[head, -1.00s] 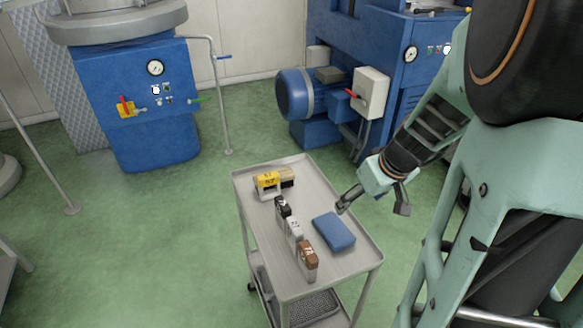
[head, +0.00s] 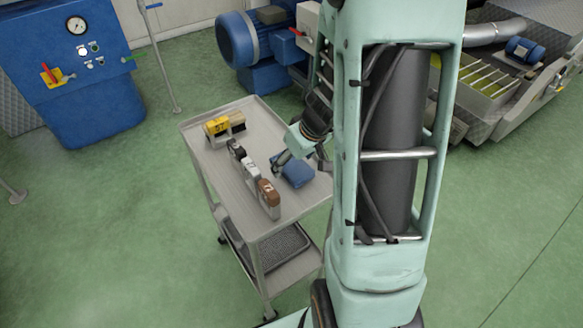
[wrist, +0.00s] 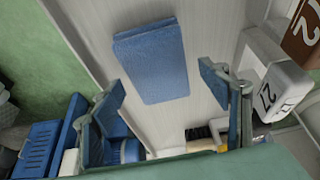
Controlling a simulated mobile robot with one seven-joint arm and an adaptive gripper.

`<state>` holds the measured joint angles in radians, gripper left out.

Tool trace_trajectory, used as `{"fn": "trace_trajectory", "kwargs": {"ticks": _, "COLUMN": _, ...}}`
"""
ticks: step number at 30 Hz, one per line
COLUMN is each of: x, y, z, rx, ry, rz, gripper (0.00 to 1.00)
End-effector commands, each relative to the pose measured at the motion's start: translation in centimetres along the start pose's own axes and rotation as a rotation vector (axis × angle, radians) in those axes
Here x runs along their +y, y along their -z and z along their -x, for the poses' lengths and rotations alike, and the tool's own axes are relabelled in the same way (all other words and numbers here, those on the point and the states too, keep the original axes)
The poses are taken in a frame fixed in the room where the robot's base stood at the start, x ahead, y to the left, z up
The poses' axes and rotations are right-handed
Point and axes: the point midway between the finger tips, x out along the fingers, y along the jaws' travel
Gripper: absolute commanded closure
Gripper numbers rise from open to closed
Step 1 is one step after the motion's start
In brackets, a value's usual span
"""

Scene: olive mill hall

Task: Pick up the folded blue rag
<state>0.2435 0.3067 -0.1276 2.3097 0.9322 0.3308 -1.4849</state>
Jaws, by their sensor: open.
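The folded blue rag (head: 294,171) lies flat on the top of the grey trolley (head: 249,209), near its right side. It also shows in the wrist view (wrist: 152,58), whole and beyond the fingertips. My gripper (head: 298,160) is at the rag's far side in the head view, partly hidden by my own arm. In the wrist view my gripper (wrist: 160,88) is open, with one finger to each side and nothing between them. The rag appears still free of the fingers; the exact height above it I cannot tell.
Numbered blocks, one brown-topped (head: 269,197), one white (head: 250,176) and one dark (head: 236,150), stand in a row left of the rag. A yellow-labelled brush-like item (head: 217,126) sits at the trolley's far end. Blue machines (head: 75,80) stand behind; green floor surrounds the trolley.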

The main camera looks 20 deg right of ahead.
Motion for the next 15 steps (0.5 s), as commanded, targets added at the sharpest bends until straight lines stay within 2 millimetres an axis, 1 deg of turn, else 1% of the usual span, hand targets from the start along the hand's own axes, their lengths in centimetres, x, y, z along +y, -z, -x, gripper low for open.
{"fn": "trace_trajectory", "kwargs": {"ticks": 2, "x": 0.03, "y": -0.03, "z": -0.41, "rx": -0.001, "ry": 0.000, "rz": 0.000, "gripper": 0.30}}
{"fn": "trace_trajectory", "kwargs": {"ticks": 8, "x": 0.05, "y": 0.03, "z": -0.35, "rx": 0.000, "ry": -0.001, "rz": 0.000, "gripper": 0.30}}
{"fn": "trace_trajectory", "kwargs": {"ticks": 15, "x": 0.05, "y": 0.03, "z": -0.34, "rx": 0.000, "ry": -0.001, "rz": 0.000, "gripper": 0.56}}
